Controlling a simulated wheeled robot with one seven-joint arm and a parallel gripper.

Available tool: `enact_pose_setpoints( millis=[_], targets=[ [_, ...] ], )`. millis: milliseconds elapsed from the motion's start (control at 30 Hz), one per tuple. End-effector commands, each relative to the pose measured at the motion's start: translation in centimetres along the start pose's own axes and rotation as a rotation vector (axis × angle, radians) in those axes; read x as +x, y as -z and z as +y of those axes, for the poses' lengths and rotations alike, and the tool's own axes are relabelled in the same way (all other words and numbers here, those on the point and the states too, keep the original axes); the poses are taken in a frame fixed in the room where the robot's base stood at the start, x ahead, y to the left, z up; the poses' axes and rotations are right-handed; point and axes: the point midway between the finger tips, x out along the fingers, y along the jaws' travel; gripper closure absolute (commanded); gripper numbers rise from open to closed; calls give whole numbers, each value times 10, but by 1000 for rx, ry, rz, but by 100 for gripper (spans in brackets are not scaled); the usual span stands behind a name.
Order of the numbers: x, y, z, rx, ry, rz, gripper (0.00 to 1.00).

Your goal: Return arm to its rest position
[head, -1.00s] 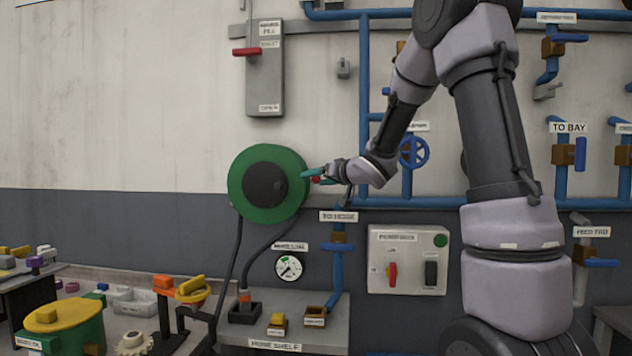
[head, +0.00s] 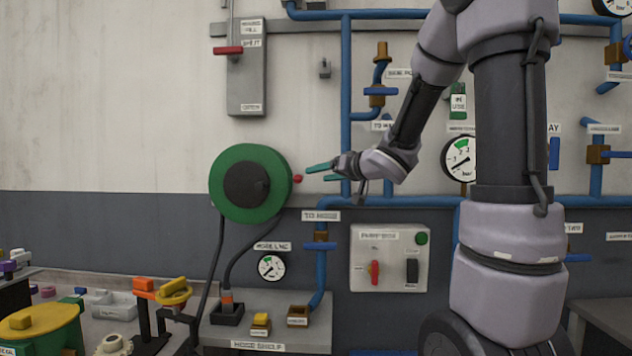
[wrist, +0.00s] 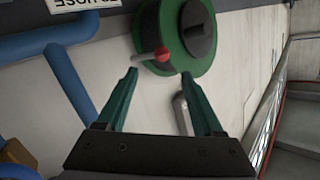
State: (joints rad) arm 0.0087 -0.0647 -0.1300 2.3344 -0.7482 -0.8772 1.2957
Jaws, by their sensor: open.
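My gripper (head: 322,173) is open and empty in the head view, with teal fingers pointing left at the green hose reel on the wall. The green hose reel (head: 221,200) has a dark hub and a small red knob (head: 298,179) at its right side. The fingertips are a little right of the knob, apart from it. In the wrist view the open fingers (wrist: 160,80) frame a gap, with the reel (wrist: 205,62) and its red-tipped handle (wrist: 162,54) beyond them. My arm is bent, reaching out from the right side of the head view.
Blue pipes (head: 346,100) run along the wall behind my arm. A pump box (head: 390,258) with a red switch is below my gripper. A hose shelf (head: 270,325) stands beneath the reel. A yellow-topped green drum (head: 40,325) and other parts are at lower left.

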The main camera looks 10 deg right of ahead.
Motion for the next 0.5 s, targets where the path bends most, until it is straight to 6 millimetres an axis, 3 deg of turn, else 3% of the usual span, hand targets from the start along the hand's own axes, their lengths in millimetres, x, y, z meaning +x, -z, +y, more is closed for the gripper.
enact_pose_setpoints(
  millis=[167,300,400,500],
  targets=[
    [-18,16,11,-4,-124,33,31],
    [-61,27,29,17,-348,36,31],
    [-101,18,36,64,-496,-16,31],
    [-140,-4,30,129,-595,-111,31]
  ],
)
